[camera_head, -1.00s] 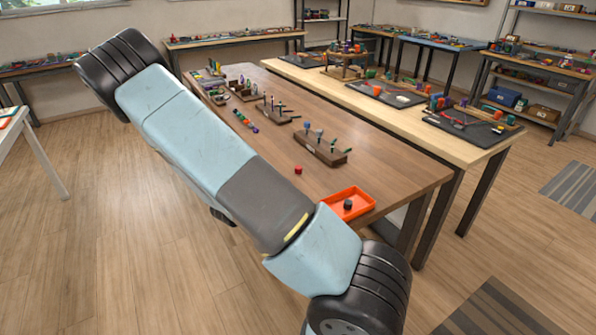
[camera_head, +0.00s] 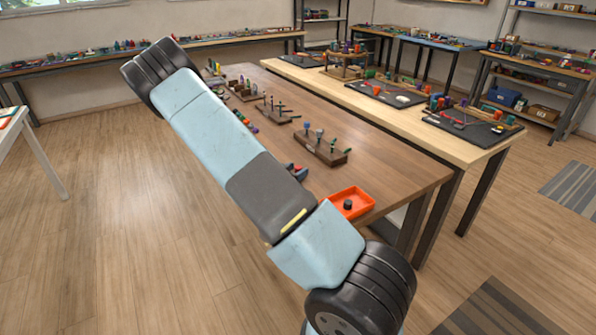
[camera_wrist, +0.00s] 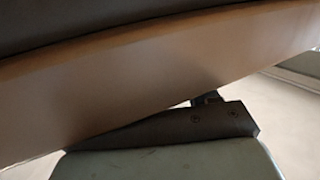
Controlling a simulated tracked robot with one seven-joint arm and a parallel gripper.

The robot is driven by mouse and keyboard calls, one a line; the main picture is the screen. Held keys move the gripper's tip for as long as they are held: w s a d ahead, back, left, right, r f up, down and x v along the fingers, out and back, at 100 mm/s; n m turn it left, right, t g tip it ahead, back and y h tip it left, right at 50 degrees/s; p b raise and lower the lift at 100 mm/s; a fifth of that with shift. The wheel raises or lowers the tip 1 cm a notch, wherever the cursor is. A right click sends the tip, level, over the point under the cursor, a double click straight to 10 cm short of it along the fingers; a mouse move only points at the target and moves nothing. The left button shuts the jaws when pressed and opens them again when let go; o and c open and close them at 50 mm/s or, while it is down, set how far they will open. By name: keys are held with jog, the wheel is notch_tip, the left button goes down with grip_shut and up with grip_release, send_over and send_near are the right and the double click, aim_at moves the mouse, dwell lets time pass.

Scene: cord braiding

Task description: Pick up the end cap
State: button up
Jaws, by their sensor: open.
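In the head view, a small red cylindrical piece (camera_head: 298,170) on the brown table is largely hidden by my gripper (camera_head: 298,173); only a bit of red shows. A small dark round piece (camera_head: 347,204) sits inside the orange tray (camera_head: 368,203). I cannot tell from the pictures which of the two is the end cap. My gripper is open at the near edge of the table, at the red piece, with its fingers mostly hidden behind my arm. I cannot tell whether it touches the piece. The wrist view shows no clear cap.
The brown table (camera_head: 400,172) carries a wooden peg block (camera_head: 320,150) behind the gripper and more small wooden stands farther left. A lighter bench (camera_head: 440,140) with dark mats stands behind it. Bare tabletop lies between the peg block and the tray.

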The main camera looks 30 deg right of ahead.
jog(key=shift+d, duration=0.1)
jog(key=shift+c, duration=0.3)
grip_shut()
jog(key=shift+r, duration=0.55)
notch_tip(320, 180, up, 2)
jog(key=shift+r, duration=0.2)
jog(key=s+a+r, duration=0.8)
jog(key=a+r, duration=0.1)
jog(key=a, duration=0.2)
jog(key=shift+s+r, duration=0.25)
jog(key=shift+s, duration=0.15)
